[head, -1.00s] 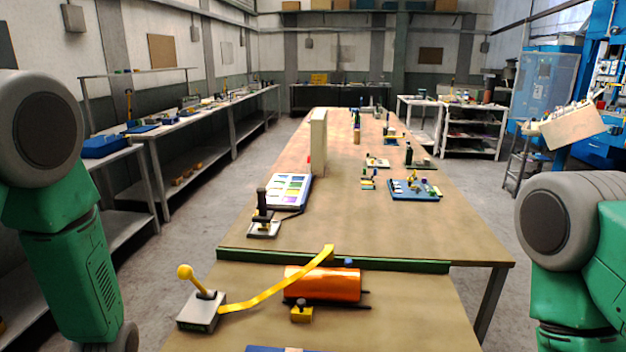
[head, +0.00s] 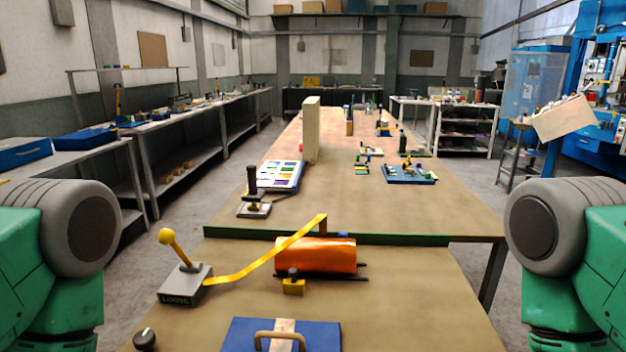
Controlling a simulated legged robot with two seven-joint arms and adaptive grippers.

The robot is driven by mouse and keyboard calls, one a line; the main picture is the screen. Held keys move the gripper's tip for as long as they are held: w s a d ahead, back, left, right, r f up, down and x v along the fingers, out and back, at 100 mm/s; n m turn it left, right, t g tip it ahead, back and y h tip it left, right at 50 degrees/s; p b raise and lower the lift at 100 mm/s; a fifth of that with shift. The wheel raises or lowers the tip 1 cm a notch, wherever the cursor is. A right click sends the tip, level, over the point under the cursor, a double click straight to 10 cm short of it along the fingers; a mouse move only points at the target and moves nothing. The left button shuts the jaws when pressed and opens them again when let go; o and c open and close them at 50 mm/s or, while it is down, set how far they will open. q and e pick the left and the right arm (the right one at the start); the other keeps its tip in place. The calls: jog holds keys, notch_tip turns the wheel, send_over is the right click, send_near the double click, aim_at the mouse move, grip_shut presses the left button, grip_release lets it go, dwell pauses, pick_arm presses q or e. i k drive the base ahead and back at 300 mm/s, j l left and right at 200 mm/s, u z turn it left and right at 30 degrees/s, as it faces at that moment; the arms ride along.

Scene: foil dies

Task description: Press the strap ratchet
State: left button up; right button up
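The strap ratchet is a grey box (head: 186,284) with a yellow ball-topped lever (head: 176,247), at the front left of the near table in the head view. Its front face carries dark lettering that seems to read "LOOSE". The lever tilts up and to the left. A yellow strap (head: 262,261) runs from the box up to the right, across an orange cylinder (head: 318,254). Neither gripper is in view. Only my green and grey arm links show at the left and right edges, apart from the ratchet.
A blue panel with a tan handle (head: 280,338) and a dark round knob (head: 145,340) lie at the near edge. A small yellow block (head: 293,286) sits before the cylinder. A green rail (head: 340,238) crosses behind it. A black joystick (head: 252,190) stands beyond.

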aim_at(166, 236)
jog(key=i+j, duration=0.15)
jog(key=j, duration=0.3)
jog(key=i+j, duration=0.1)
jog(key=j, duration=0.3)
jog(key=i+j+z, duration=0.1)
jog(key=j, duration=0.35)
jog(key=i+j, duration=0.15)
jog(key=j, duration=0.3)
